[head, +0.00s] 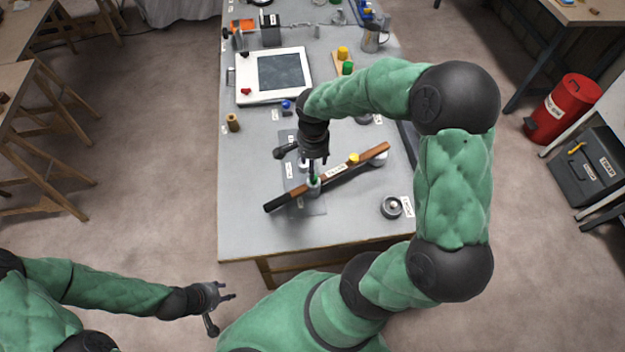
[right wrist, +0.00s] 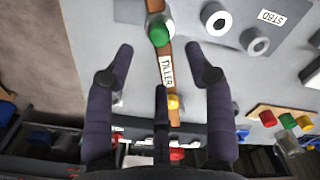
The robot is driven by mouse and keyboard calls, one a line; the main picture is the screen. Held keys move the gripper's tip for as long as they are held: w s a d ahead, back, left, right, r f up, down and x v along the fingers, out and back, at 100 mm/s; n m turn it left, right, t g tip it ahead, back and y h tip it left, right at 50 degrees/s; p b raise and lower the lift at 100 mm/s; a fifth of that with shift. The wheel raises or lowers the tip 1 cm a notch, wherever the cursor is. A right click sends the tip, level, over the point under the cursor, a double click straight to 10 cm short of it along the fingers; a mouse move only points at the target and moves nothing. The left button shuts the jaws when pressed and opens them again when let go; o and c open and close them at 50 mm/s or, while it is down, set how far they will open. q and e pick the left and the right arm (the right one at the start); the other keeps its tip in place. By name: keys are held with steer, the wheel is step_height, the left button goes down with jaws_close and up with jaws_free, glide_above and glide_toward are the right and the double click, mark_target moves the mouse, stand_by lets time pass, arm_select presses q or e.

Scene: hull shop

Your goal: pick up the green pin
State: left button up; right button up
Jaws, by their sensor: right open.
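A green pin (head: 313,180) stands at the brown wooden tiller (head: 335,170), over a small metal fitting. In the right wrist view the round green top of the pin (right wrist: 159,36) shows ahead, between the lines of the two fingers. My right gripper (head: 315,164) points down just above the pin; its jaws are open and empty (right wrist: 160,55). Whether a finger touches the pin cannot be told. A yellow pin (head: 353,158) sits farther along the tiller, also in the right wrist view (right wrist: 173,101). My left gripper (head: 228,291) is open and empty, off the table's front left.
A wooden block with a yellow and another green piece (head: 347,68) stands farther back. A white framed panel (head: 243,93) lies at the back left. A grey ring (head: 391,207) is at the front right. The grey tabletop (head: 245,200) is clear at front left.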

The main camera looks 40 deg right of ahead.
mark_target(314, 184)
steer(key=shift+f+b, duration=0.65)
steer(key=shift+f, duration=2.9)
jaws_close()
